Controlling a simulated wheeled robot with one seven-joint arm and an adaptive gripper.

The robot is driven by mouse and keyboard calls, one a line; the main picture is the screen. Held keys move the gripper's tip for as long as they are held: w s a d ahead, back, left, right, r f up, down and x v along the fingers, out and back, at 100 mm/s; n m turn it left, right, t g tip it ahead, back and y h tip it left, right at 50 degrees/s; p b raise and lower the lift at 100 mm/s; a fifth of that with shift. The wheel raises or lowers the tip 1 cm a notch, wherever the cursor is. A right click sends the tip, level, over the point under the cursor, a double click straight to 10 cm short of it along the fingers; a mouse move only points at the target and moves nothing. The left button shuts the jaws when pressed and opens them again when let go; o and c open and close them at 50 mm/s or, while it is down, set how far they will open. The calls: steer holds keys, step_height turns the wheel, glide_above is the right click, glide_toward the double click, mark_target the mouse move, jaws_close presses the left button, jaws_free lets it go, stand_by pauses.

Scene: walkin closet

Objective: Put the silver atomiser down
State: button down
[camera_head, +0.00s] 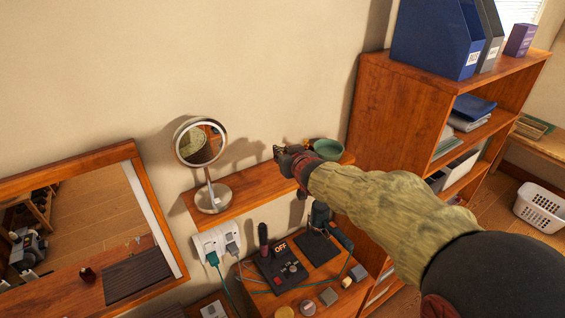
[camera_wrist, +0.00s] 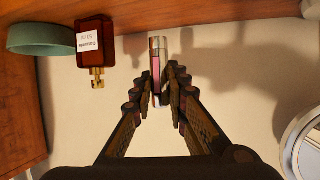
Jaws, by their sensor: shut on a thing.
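The silver atomiser (camera_wrist: 158,52) is a slim shiny cylinder with a pinkish band, between the fingertips of my gripper (camera_wrist: 159,82) in the wrist view. The gripper is shut on it. In the head view my gripper (camera_head: 281,154) is over the wooden wall shelf (camera_head: 247,188), near its back edge, and the atomiser cannot be made out there. Whether the atomiser touches the shelf is not clear.
A green bowl (camera_head: 328,149) stands at the shelf's right end, with a dark red labelled bottle (camera_wrist: 90,42) beside it. A round mirror (camera_head: 201,142) stands at the left end. Bare shelf lies between. A tall bookcase (camera_head: 395,107) is at right.

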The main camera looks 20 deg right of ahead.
steer(key=shift+w+d+f, duration=0.1)
steer(key=shift+w+f, duration=0.25)
steer(key=shift+f, duration=0.1)
steer(key=shift+w+f, duration=0.1)
steer(key=shift+f, duration=1.55)
steer(key=shift+f, duration=0.15)
steer(key=c, duration=1.8)
jaws_free()
steer(key=shift+o, duration=0.3)
